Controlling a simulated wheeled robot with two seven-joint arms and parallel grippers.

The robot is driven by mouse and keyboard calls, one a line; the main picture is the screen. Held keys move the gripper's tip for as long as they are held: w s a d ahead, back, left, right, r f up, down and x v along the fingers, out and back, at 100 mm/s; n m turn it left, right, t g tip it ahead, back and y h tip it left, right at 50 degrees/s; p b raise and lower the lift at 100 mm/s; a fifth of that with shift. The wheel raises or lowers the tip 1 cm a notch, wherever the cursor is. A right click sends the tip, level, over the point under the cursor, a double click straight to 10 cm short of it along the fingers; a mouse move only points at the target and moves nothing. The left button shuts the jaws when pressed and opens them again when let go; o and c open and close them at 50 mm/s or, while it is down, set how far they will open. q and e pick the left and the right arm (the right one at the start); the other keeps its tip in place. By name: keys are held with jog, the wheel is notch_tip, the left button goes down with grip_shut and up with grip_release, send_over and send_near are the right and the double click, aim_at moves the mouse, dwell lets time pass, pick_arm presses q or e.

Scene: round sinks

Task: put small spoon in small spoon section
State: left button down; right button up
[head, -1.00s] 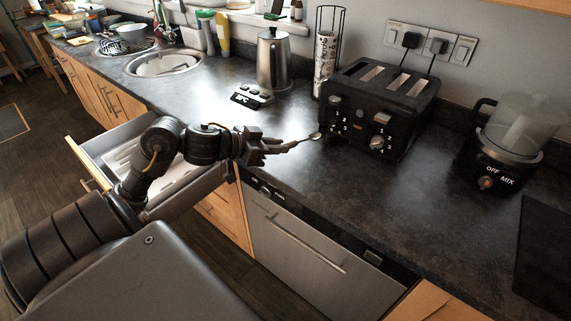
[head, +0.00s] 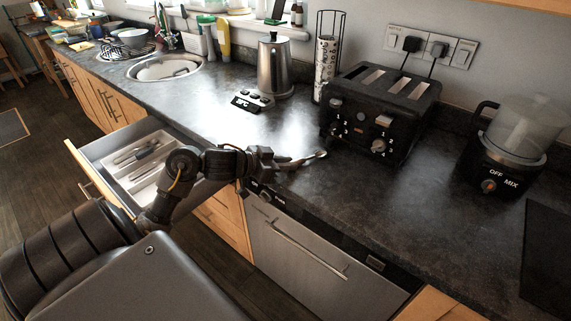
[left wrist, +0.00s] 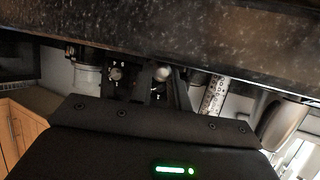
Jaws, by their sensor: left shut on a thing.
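My left gripper (head: 278,161) is shut on the small spoon (head: 319,155), just above the dark countertop in front of the toaster. The spoon points right, its bowl at the far end; its handle is partly hidden by the fingers. In the left wrist view the bowl (left wrist: 162,73) shows beyond my gripper (left wrist: 168,95). The open drawer (head: 88,150) is to the left of the gripper, with a white cutlery tray (head: 160,139) holding some utensils. My arm hides part of the tray, and its sections are hard to tell apart. My right gripper is out of view.
A black toaster (head: 378,110) stands close behind the spoon. A kettle (head: 273,65), a small scale-like device (head: 252,101) and a blender (head: 508,145) stand on the counter (head: 420,205). A round sink (head: 165,68) is at the back left.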

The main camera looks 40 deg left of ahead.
pick_arm(q)
jog(key=shift+f, duration=0.2)
jog(key=c, duration=1.3)
grip_release()
jog(key=shift+c, duration=0.2)
jog(key=shift+r, duration=0.1)
jog(key=shift+r, duration=0.1)
jog(key=v, duration=1.2)
